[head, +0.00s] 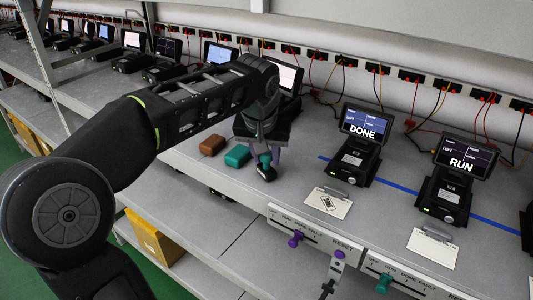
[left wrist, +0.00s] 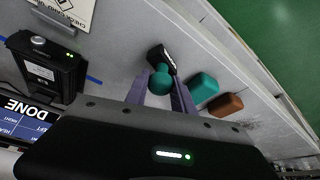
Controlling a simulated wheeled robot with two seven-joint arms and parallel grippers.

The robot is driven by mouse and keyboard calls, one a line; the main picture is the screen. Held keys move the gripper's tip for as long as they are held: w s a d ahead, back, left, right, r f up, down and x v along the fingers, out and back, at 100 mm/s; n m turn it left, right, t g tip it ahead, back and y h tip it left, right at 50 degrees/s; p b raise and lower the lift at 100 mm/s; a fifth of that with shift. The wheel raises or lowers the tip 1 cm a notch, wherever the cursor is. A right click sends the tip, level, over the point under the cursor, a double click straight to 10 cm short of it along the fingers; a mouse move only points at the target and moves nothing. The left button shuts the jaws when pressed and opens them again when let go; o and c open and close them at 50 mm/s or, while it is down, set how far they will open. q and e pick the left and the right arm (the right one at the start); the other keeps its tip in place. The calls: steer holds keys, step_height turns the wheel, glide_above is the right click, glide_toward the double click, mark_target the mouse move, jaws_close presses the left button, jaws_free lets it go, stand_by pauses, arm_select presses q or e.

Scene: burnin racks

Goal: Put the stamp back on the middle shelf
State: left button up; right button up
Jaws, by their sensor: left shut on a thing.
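My left gripper (head: 264,153) is shut on the stamp (head: 265,168), which has a dark base and a green knob handle. In the left wrist view the stamp's green knob (left wrist: 162,82) sits between the two purple-grey fingers, with its black base beyond. The stamp is upright at the front part of the middle shelf (head: 300,165), close to its surface; I cannot tell whether it touches. A teal block (head: 237,156) and a brown block (head: 212,145) lie on the shelf just left of it. My right gripper is not clearly in view.
A device reading DONE (head: 355,150) and one reading RUN (head: 455,180) stand to the right, with clipboard cards (head: 328,201) before them. A yellow box (head: 153,238) sits below.

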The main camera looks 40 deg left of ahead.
arm_select(q)
steer(key=shift+f, duration=0.1)
steer(key=shift+f, duration=0.15)
steer(key=o, duration=1)
steer(key=shift+o, duration=0.2)
steer(key=shift+r, duration=0.4)
steer(key=v, duration=0.7)
steer(key=shift+b, duration=0.45)
